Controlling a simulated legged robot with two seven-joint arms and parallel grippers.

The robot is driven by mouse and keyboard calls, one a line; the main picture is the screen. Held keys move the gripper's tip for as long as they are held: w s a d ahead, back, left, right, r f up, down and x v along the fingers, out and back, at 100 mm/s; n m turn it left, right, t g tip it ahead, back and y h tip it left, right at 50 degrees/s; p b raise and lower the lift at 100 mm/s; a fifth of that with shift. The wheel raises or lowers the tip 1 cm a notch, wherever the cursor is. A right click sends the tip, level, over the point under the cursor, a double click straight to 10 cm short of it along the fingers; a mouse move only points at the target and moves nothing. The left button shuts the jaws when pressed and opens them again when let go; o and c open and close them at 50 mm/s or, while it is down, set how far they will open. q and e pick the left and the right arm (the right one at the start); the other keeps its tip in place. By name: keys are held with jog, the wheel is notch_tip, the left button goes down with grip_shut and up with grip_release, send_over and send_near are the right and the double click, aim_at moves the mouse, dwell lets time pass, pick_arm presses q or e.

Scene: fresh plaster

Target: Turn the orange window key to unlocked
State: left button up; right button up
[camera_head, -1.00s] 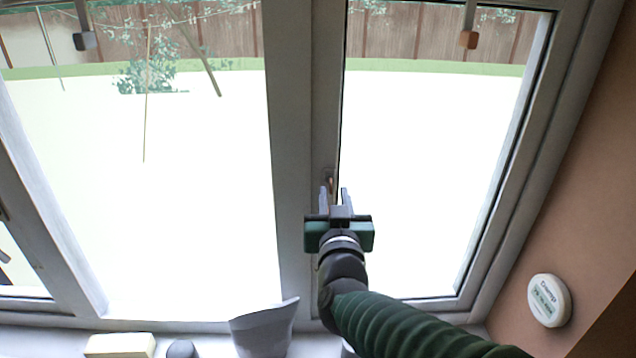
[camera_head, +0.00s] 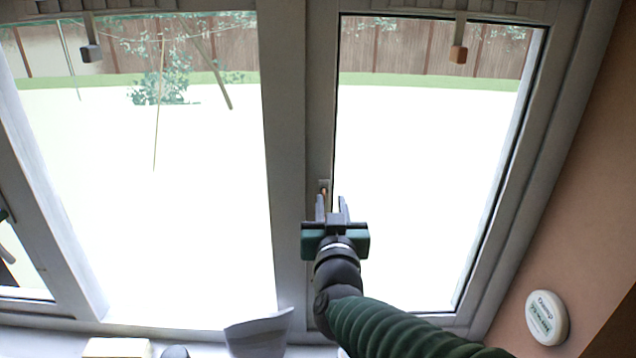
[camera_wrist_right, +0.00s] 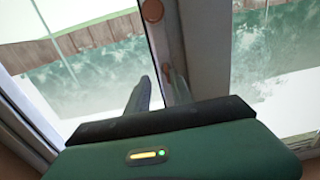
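A small orange-brown piece (camera_head: 324,191), which looks like the window key, sits in a metal fitting on the upright bar between the two large panes. Its turn position is too small to read. My right gripper (camera_head: 332,207) is just below it in the head view, its two fingers apart and pointing up at the bar. The left finger is nearly in line with the key; contact cannot be told. In the right wrist view the gripper (camera_wrist_right: 158,88) is open and empty, with a round orange-brown part (camera_wrist_right: 152,10) beyond the fingers.
An orange-brown block (camera_head: 458,54) and a grey block (camera_head: 92,53) hang at the top of the window. A white oval device (camera_head: 546,318) is on the right wall.

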jog(key=shift+w+a, duration=0.2)
jog(key=shift+a, duration=0.1)
pick_arm(q)
jog(key=shift+w+d, duration=0.25)
jog(key=shift+d, duration=0.1)
pick_arm(e)
jog(key=shift+s+d, duration=0.1)
jog(key=shift+d, duration=0.85)
pick_arm(q)
jog(key=shift+a, duration=0.25)
pick_arm(e)
jog(key=shift+a+r, duration=0.1)
jog(key=shift+a, duration=0.15)
